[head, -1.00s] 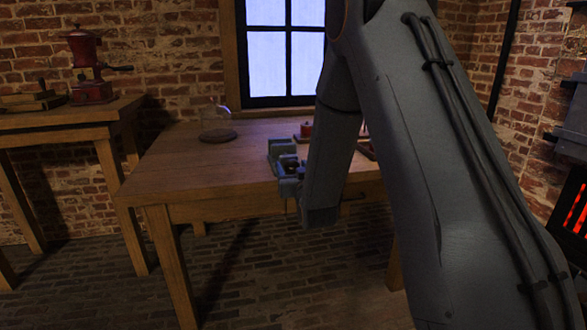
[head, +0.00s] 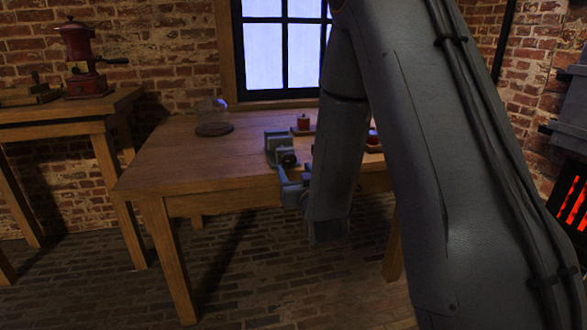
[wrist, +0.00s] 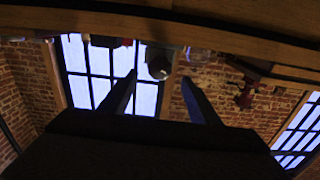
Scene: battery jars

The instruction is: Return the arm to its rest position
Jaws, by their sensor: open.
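My arm crosses the right half of the head view, its forearm hanging down in front of the wooden table (head: 165,165). My gripper (head: 292,188) is at the table's front edge, partly hidden by my forearm. In the wrist view its two fingers (wrist: 158,84) stand apart with nothing held between them. That view is upside down, with the table along the top.
A grey vise-like device (head: 278,148) stands on the table close behind my gripper. A glass dome (head: 214,122), a red jar (head: 304,123) and a red bowl (head: 373,140) are also there. A side table (head: 60,115) holds a red grinder (head: 84,60). A stove glows right.

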